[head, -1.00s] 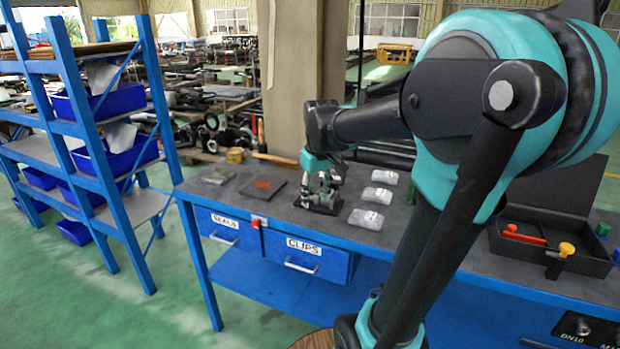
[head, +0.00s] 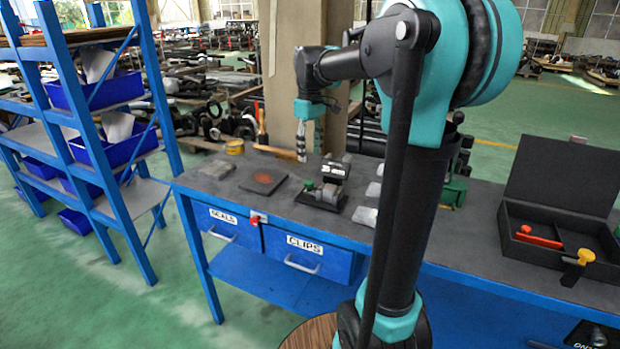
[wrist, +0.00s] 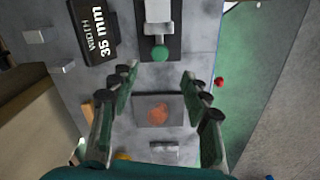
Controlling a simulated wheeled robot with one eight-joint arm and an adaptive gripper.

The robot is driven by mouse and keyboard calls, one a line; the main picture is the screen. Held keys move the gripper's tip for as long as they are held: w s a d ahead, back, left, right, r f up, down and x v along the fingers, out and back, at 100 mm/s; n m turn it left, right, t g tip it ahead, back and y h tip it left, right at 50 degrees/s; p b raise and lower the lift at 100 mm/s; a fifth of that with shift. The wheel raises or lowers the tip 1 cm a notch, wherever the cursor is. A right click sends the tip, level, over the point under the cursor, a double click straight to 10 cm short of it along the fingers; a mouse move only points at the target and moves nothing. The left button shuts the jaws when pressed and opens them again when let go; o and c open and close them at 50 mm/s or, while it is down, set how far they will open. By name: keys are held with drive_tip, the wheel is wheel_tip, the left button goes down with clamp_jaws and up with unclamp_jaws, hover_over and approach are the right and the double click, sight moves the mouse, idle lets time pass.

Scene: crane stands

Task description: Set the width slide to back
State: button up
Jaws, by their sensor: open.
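The width device (head: 322,197) stands on a black base on the blue table, with a grey metal block and a green knob (head: 308,185) on its left side. In the wrist view the green knob (wrist: 160,53) lies at the near end of the grey block (wrist: 158,14), just beyond my fingertips. A black sign (wrist: 95,28) beside it reads "WIDTH 35 mm". My gripper (head: 302,152) is raised above the table, behind and left of the device. In the wrist view my gripper (wrist: 158,74) is open and empty, its fingers apart and not touching the knob.
A dark plate with an orange patch (head: 263,182) lies left of the device. A red knob (head: 258,217) sits at the table's front edge. Clear packets (head: 365,216) lie to the right. An open black case (head: 560,225) stands further right; a pillar (head: 305,90) rises behind.

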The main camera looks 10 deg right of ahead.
sight(310, 182)
wheel_tip(310, 182, down, 10)
drive_tip(key=shift+r, duration=0.15)
idle(0.3)
clamp_jaws()
